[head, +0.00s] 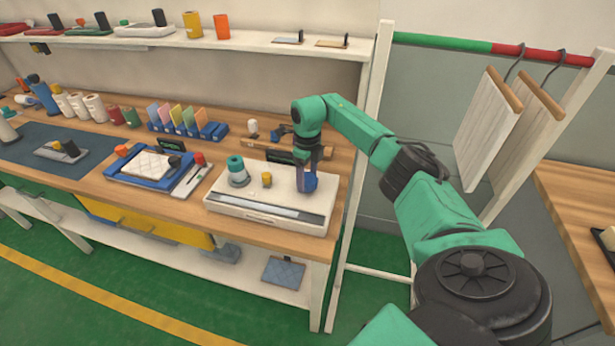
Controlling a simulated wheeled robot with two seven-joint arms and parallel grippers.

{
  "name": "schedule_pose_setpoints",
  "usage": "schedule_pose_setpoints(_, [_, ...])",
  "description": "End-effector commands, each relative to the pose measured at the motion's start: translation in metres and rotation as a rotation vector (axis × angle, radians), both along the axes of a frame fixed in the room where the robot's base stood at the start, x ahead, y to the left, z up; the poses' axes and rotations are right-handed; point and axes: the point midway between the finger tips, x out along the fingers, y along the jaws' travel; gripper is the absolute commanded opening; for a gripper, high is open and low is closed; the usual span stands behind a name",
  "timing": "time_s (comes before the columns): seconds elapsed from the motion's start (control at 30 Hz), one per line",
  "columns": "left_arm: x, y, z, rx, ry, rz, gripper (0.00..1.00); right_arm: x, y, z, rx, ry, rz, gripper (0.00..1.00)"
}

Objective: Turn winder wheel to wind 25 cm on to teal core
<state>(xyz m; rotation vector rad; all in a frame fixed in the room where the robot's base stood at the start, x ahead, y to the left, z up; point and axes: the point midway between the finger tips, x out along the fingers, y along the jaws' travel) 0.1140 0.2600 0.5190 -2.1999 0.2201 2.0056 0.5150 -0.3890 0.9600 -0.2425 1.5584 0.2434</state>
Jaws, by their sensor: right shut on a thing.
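The winder (270,222) is a flat white box on the right end of the wooden bench. The teal core (235,163) stands upright on its left part, on a pale round base. A small yellow post (266,180) stands to the right of the core. A blue knob-like part, seemingly the winder wheel (309,184), is at the right end of the box. My right gripper (307,176) points down from above and is shut on this blue part; its fingers partly hide it. Any wound length on the core is too small to read. My left gripper is out of view.
Left of the winder are a blue-framed tray (128,178) and a blue rack (212,133) of coloured cards. A white upright post (357,160) stands close to the right of the winder, near my right arm. Boards hang from a rail (440,42) at the right.

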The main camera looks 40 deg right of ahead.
Motion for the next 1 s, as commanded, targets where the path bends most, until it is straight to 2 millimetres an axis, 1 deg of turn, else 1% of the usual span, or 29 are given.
schedule_pose_setpoints(0.03, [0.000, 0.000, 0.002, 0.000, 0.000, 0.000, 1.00, 0.001, -0.001, 0.002, -0.001, -0.003, -0.044, 0.15])
schedule_pose_setpoints(1.0, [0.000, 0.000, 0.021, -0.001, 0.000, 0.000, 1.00, 0.002, -0.001, 0.004, 0.001, -0.006, -0.965, 0.15])
